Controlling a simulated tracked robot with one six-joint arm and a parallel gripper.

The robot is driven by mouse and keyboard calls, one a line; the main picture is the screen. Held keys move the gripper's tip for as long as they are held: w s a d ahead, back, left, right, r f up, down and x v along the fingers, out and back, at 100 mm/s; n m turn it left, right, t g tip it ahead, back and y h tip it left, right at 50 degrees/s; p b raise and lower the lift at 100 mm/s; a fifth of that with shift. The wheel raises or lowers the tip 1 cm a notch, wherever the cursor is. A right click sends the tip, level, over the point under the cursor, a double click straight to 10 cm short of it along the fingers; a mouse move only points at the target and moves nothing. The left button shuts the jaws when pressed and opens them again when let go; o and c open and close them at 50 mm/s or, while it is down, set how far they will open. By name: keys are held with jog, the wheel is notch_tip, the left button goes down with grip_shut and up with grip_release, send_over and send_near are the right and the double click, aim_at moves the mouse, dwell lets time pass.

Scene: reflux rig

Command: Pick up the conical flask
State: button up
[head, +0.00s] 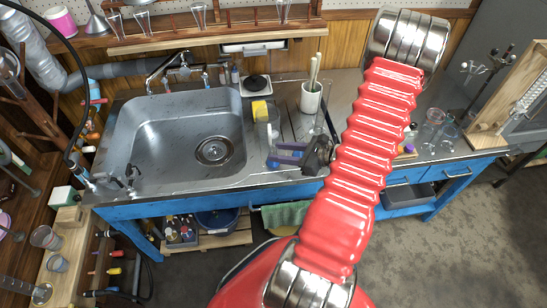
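I cannot single out the conical flask with certainty. Small clear glass vessels stand on the right part of the bench, among them one with a wide rim (434,118) and another (449,129) close beside it. Their exact shapes are too small to tell. My red ribbed arm crosses the middle of the view and hides part of the bench. A dark shape (319,154) at the arm's left edge may be my gripper or a tool on the bench; its fingers cannot be made out. No held object shows.
A steel sink (130,150) fills the left of the blue-framed bench. A white pot (311,98) with wooden handles and a yellow sponge (260,110) stand behind. A wooden-framed stand (508,95) is at the right. Beakers (45,237) sit at the lower left.

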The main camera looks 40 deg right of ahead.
jog(key=shift+x, duration=1.5)
jog(key=c, duration=0.8)
